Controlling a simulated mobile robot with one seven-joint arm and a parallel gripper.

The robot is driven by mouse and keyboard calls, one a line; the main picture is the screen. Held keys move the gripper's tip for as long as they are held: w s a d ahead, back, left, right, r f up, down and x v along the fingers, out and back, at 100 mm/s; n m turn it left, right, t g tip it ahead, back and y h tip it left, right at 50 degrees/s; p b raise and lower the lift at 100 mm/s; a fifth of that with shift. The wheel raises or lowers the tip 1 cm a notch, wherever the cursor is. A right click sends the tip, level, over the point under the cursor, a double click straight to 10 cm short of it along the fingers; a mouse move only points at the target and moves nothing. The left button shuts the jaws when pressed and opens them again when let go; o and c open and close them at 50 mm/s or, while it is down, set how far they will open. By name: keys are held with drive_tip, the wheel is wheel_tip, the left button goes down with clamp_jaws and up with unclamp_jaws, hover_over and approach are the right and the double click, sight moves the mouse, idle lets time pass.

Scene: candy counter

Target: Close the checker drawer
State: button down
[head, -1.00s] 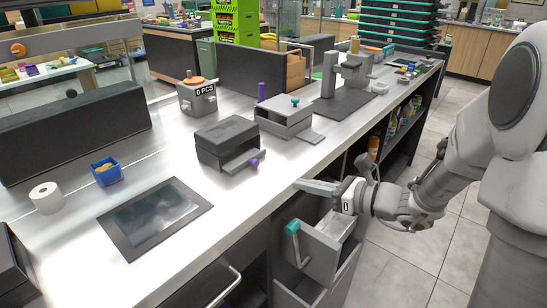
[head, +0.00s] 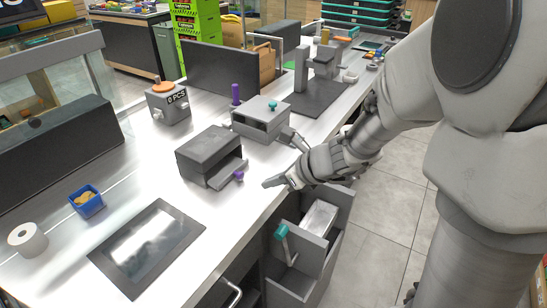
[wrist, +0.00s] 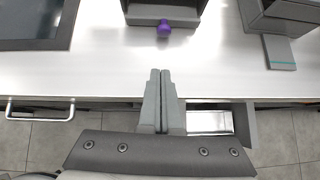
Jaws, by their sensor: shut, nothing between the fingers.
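A dark grey box (head: 208,146) stands on the counter with a small drawer (head: 226,172) pulled out at its front. The drawer's purple knob (head: 239,176) faces my gripper (head: 270,183). In the wrist view the purple knob (wrist: 164,29) is straight ahead of my gripper (wrist: 160,72), with a gap between them. My gripper is shut and empty over the counter's front edge. A larger drawer (head: 301,250) with a teal handle (head: 282,231) stands open below the counter. I cannot tell from the pictures which drawer is called the checker drawer.
A lighter grey box (head: 262,116) with a teal knob stands behind the dark box. Bare counter separates my gripper from the knob.

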sight(240, 174)
drive_tip(key=b+x, duration=0.1)
drive_tip(key=x, duration=0.3)
drive_tip(key=shift+f, duration=0.15)
drive_tip(key=shift+w+a+r, duration=0.15)
drive_tip(key=shift+w+a, duration=0.25)
drive_tip(key=shift+a, duration=0.1)
drive_tip(key=shift+w+a+r, duration=0.2)
drive_tip(key=shift+w+a, duration=0.25)
drive_tip(key=shift+a, duration=0.05)
drive_tip(key=shift+w+a, duration=0.45)
drive_tip(key=shift+a, duration=0.1)
drive_tip(key=shift+w+a+p, duration=0.35)
drive_tip(key=shift+w+a, duration=0.6)
drive_tip(key=shift+a, duration=0.15)
drive_tip(key=shift+s, duration=0.1)
drive_tip(key=shift+d, duration=0.15)
